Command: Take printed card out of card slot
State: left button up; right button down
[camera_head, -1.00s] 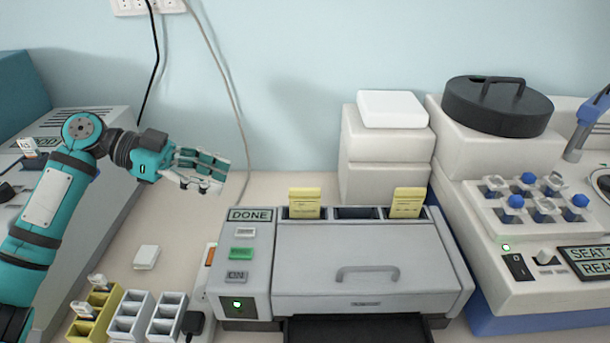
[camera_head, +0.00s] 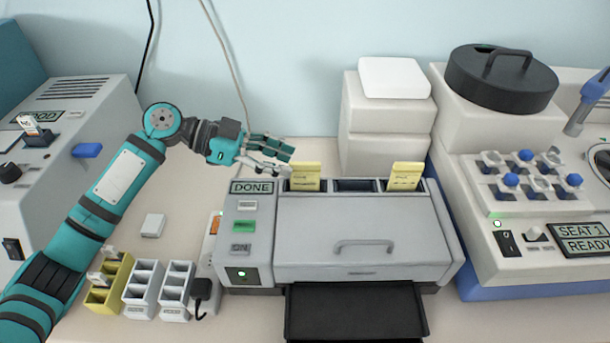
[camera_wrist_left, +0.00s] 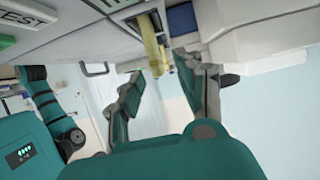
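The grey printer (camera_head: 365,232) shows "DONE" on its small screen. Its card slots are along the back edge. One yellow printed card (camera_head: 305,176) stands upright in the left slot and another yellow card (camera_head: 405,176) in the right slot. The middle slot (camera_head: 355,184) looks empty. My left gripper (camera_head: 286,161) is open and empty, just left of and behind the left card, with its fingertips close to it. In the left wrist view a yellow card (camera_wrist_left: 152,45) shows beyond the spread fingers (camera_wrist_left: 160,72). My right gripper is not in view.
White boxes (camera_head: 388,130) stand behind the printer. A white machine with a black lid (camera_head: 500,80) and blue-capped vials is at the right. Yellow and white racks (camera_head: 143,283) stand at the front left. A black tray (camera_head: 355,312) sticks out of the printer's front.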

aim_at(305, 168)
pick_arm(q)
jog(key=shift+d+p, duration=0.3)
jog(key=shift+d, duration=0.05)
jog(key=p+x, duration=0.2)
jog(key=x, duration=0.1)
jog(key=shift+s+d, duration=0.15)
jog(key=shift+d, duration=0.15)
jog(key=shift+d+f+p, duration=0.3)
jog(key=shift+d+p, duration=0.05)
jog(key=shift+d, duration=0.15)
jog(key=shift+a, duration=0.1)
grip_shut()
